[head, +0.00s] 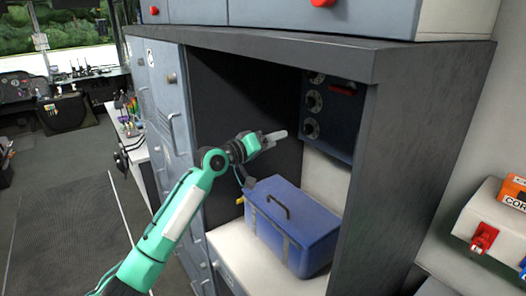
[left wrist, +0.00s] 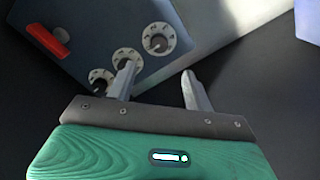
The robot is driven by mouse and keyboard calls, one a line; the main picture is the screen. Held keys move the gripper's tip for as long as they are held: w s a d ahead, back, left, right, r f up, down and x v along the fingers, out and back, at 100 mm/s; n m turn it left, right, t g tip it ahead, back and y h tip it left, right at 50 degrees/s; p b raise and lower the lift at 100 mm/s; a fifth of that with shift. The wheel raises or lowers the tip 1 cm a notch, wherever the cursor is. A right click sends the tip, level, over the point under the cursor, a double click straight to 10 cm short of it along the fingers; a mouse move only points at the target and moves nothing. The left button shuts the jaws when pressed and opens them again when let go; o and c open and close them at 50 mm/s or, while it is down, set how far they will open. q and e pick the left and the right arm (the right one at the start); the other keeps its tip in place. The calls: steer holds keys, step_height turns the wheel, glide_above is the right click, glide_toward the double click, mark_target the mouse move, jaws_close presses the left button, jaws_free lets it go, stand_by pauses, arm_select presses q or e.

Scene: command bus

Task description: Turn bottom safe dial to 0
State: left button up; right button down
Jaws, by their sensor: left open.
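The dark blue safe (head: 334,140) sits inside the grey cabinet, with a vertical row of three round dials. The bottom dial (head: 311,129) is light grey; in the left wrist view it is the rightmost dial (left wrist: 159,39), nearest the safe's edge. Its number is too small to read. My left gripper (head: 275,137) is open and empty, to the left of the bottom dial and apart from it. In the left wrist view its fingertips (left wrist: 158,72) appear below the bottom dial, and the left finger partly covers the middle dial (left wrist: 127,58). My right gripper is not in view.
A red handle (head: 343,88) is on the safe beside the upper dials. A blue toolbox (head: 290,232) stands on the white shelf below my gripper. The cabinet's side wall (head: 425,150) and top edge (head: 270,45) frame the opening.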

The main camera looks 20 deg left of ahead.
arm_select(q)
steer(key=v, duration=0.3)
steer(key=shift+s+a+b, duration=0.15)
steer(key=shift+s+b, duration=0.1)
steer(key=shift+b, duration=0.15)
